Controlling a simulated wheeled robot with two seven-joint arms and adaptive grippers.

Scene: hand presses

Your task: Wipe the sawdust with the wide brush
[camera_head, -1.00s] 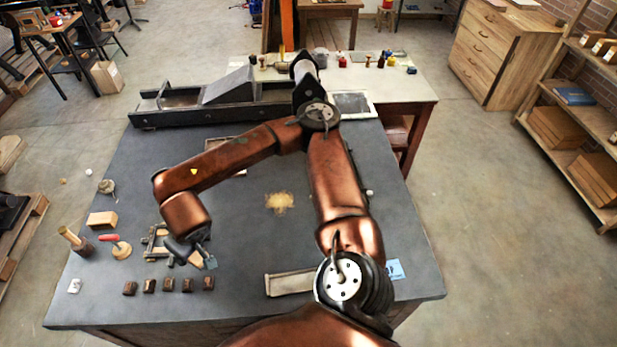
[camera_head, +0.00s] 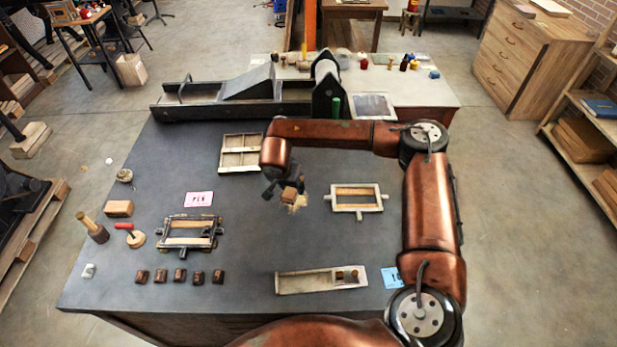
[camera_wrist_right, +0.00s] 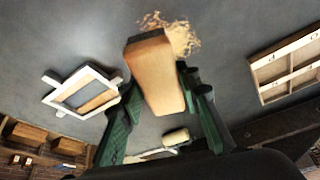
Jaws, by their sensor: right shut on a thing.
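The sawdust is a small pale tan patch (camera_head: 299,203) on the dark grey tabletop, right of the table's middle. It also shows in the right wrist view (camera_wrist_right: 178,36), just beyond the held block. My right gripper (camera_head: 283,186) is shut on a tan wooden block, which I take as the wide brush (camera_head: 289,196). In the wrist view the brush (camera_wrist_right: 156,78) sits between the green fingers, its far end next to the sawdust. My left gripper is not in view.
A light frame (camera_head: 357,199) lies right of the sawdust and a divided tray (camera_head: 240,153) left of it. A dark-clamped frame (camera_head: 190,232), a pink card (camera_head: 199,199) and several small dark blocks stand at left. A long pale tray (camera_head: 321,281) lies in front.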

